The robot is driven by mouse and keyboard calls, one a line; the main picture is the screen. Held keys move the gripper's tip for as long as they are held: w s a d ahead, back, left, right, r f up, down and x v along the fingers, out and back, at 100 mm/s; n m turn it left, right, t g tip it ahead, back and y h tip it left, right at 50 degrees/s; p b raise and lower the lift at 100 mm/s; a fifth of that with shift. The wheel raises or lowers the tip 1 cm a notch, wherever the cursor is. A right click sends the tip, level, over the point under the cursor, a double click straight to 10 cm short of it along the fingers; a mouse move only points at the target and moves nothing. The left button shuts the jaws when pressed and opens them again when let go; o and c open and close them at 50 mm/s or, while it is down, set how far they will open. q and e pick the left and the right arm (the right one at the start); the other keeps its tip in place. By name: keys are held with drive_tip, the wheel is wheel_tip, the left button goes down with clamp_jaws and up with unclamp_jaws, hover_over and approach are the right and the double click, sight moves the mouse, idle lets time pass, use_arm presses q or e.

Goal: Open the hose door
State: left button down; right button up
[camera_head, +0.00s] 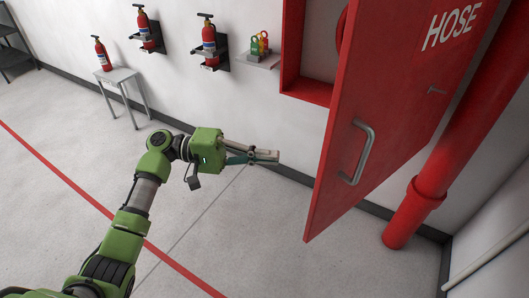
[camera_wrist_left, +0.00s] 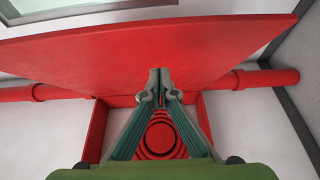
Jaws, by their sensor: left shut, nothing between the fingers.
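The red hose door (camera_head: 390,100), marked HOSE, stands swung out from its wall cabinet (camera_head: 305,88). Its grey bar handle (camera_head: 358,155) is on the outer face. My left gripper (camera_head: 277,156) is shut and empty, left of the door's free edge and below the cabinet opening. In the left wrist view the shut fingertips (camera_wrist_left: 160,72) overlap the broad red door panel (camera_wrist_left: 90,50); whether they touch it I cannot tell. Round red hose parts (camera_wrist_left: 160,138) show between the fingers, inside the cabinet. My right gripper is not in view.
A thick red pipe (camera_head: 433,180) stands right of the door. Fire extinguishers (camera_head: 209,38) hang on the wall at left, beside a small shelf with padlocks (camera_head: 259,45). A stool (camera_head: 117,76) holds another extinguisher. The floor below the door is clear.

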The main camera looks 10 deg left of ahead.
use_arm(q)
drive_tip(key=s+d+p, duration=0.2)
drive_tip(key=d+p, duration=0.3)
drive_tip(key=d, duration=0.4)
drive_tip(key=shift+d, duration=0.1)
drive_tip(key=shift+f, duration=0.1)
